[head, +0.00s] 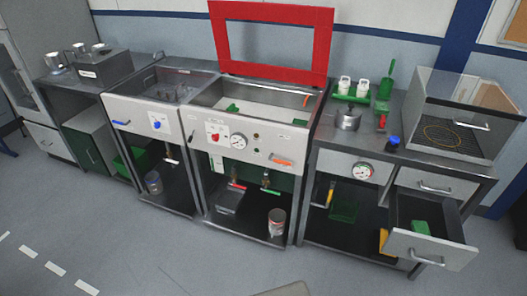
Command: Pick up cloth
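I cannot tell for certain which thing is the cloth. A small green item (420,228) lies in the open drawer (433,249) at the lower right; it may be cloth, but it is too small to be sure. Another small green item (232,108) lies in the pale basin of the middle unit. Neither of my grippers is in view, and nothing is seen held.
A workbench row with a raised red-framed lid (272,67) runs across the view. The drawer juts out at the right. The floor in front is clear.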

